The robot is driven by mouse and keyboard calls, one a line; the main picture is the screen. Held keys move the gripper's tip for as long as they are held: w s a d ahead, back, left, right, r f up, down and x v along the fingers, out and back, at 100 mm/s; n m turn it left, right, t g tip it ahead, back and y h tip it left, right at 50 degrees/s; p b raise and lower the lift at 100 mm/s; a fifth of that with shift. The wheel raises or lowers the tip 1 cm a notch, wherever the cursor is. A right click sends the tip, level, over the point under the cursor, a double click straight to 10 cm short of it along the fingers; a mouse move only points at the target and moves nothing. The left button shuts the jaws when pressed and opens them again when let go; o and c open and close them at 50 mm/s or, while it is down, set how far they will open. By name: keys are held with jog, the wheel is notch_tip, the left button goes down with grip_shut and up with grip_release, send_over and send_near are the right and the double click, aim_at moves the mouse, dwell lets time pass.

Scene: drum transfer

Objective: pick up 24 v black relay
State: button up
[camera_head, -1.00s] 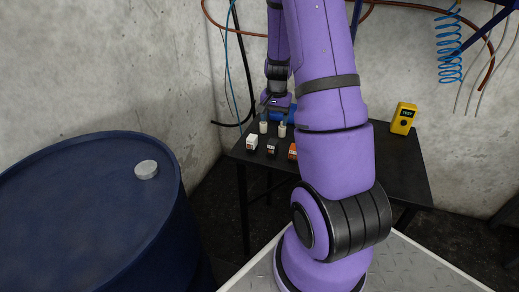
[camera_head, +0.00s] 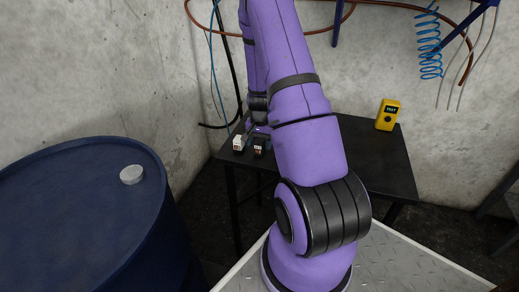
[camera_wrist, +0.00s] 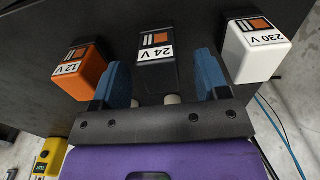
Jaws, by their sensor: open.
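The 24 V black relay (camera_wrist: 158,69) stands on the dark table in the wrist view, its label reading upside down. My gripper (camera_wrist: 162,66) is open, with one blue finger on each side of the black relay. A gap shows on both sides of it, so I see no grip. In the head view the black relay (camera_head: 258,149) is partly visible just below my gripper (camera_head: 257,133); the fingers there are small and hard to make out.
An orange 12 V relay (camera_wrist: 81,76) and a white 230 V relay (camera_wrist: 257,55) flank my fingers closely. Two pale round pegs show near the gripper's base. A yellow tester (camera_head: 388,114) stands on the black table (camera_head: 385,160). A blue drum (camera_head: 80,215) with a grey cap (camera_head: 131,174) stands left.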

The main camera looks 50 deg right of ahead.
jog(key=shift+f, duration=1.3)
jog(key=shift+c, duration=0.5)
jog(key=c, duration=0.9)
jog(key=shift+c, duration=0.2)
jog(key=shift+r, duration=0.15)
